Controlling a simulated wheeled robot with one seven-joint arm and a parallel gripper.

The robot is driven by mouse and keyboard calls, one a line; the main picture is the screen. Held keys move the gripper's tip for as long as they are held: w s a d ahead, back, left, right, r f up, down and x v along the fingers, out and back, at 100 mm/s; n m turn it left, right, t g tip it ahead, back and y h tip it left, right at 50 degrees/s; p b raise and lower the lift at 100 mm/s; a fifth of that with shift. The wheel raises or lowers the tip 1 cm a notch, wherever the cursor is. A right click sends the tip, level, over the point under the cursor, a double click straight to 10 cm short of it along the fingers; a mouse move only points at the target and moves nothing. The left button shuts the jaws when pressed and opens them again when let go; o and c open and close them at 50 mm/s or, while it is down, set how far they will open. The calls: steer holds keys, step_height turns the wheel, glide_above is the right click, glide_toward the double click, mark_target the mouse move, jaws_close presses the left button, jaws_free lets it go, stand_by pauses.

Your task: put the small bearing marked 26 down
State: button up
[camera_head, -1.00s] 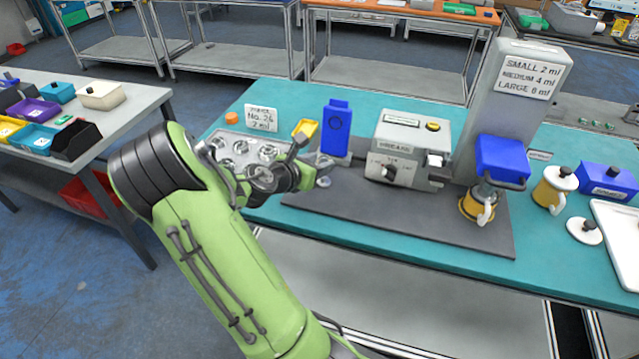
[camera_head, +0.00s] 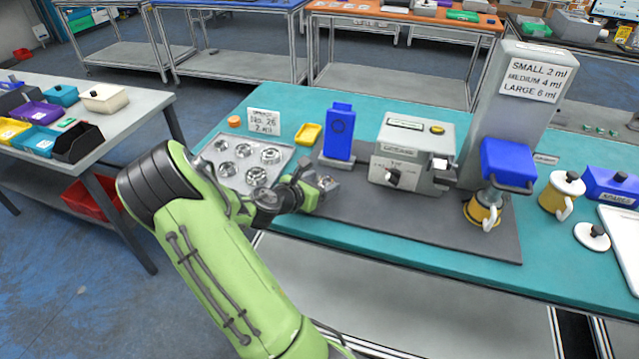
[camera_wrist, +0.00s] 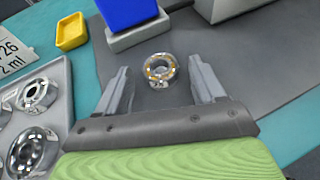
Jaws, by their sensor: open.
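The small bearing (camera_wrist: 159,70) is a shiny ring with orange-brown balls, in the middle of the wrist view. It appears to rest on the dark grey mat (camera_wrist: 232,62). My gripper (camera_wrist: 157,84) is open, with one finger on each side of the bearing and a visible gap to both. In the head view my gripper (camera_head: 318,190) is low over the left part of the mat, and the bearing (camera_head: 327,183) shows only small between the fingers. The number on the bearing cannot be read.
A tray of several bearings (camera_head: 246,152) lies to the left, with a "No. 26, 2 ml" card (camera_head: 263,122) behind. A blue block on a grey foot (camera_head: 339,132), a yellow dish (camera_head: 308,134) and the grease machine (camera_head: 412,150) stand close behind my gripper.

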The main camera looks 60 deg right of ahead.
steer(key=shift+f, duration=0.1)
steer(key=shift+f+b, duration=0.15)
steer(key=shift+b, duration=0.55)
steer(key=a+r+m+t+y+p, duration=0.1)
steer(key=a+r+m+y, duration=0.3)
steer(key=a, duration=0.7)
steer(key=a+r+m+t+y+p, duration=0.2)
steer(key=a+r+m+t+y, duration=0.1)
steer(key=a, duration=0.9)
steer(key=a+r+m+t+y+p, duration=0.2)
steer(key=a+r+m+y, duration=0.2)
steer(key=a, duration=0.8)
step_height(320, 180, up, 3)
steer(key=m, duration=0.3)
steer(key=shift+a+f+t+y, duration=0.2)
steer(key=shift+t+y, duration=0.2)
steer(key=shift+o, duration=0.5)
steer(key=s+a+r+m+t+y, duration=0.1)
steer(key=s+a+r+m, duration=0.1)
steer(key=s+a+r, duration=0.1)
steer(key=shift+s+a, duration=0.75)
steer(key=shift+a, duration=0.3)
steer(key=shift+w, duration=0.15)
